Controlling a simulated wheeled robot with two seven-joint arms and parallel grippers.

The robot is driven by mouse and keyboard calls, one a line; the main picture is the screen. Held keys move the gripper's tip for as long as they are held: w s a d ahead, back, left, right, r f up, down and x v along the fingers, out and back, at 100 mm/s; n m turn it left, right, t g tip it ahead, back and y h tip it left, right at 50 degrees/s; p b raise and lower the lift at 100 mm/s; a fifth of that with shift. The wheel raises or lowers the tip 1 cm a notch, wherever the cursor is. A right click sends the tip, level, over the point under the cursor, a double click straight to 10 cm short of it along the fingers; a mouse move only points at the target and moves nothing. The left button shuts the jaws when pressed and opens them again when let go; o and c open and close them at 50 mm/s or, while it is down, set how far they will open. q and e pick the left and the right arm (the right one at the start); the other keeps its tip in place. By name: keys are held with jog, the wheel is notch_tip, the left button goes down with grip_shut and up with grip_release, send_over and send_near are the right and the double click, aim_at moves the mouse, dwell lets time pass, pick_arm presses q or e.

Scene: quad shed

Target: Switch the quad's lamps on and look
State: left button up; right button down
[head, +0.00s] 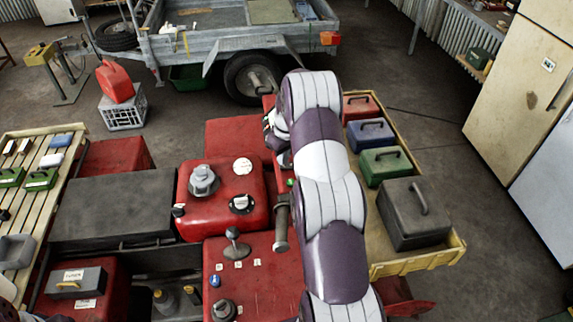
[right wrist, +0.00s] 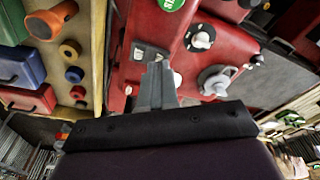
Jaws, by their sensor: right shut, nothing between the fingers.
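The red quad (head: 228,137) fills the middle of the head view. No lit lamp shows. My left gripper is out of view.
A wooden tray (head: 458,249) with several toolboxes stands to the right. A slatted rack (head: 70,130) with small boxes is at the left. A trailer (head: 235,42), a red can (head: 115,82) on a crate and a fridge (head: 520,95) stand behind. Floor between is clear.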

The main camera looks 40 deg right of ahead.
jog(key=shift+f+b, duration=0.3)
jog(key=shift+f, duration=0.2)
jog(key=shift+r, duration=0.1)
notch_tip(320, 180, up, 5)
jog(key=p, duration=0.3)
jog(key=shift+r, duration=0.95)
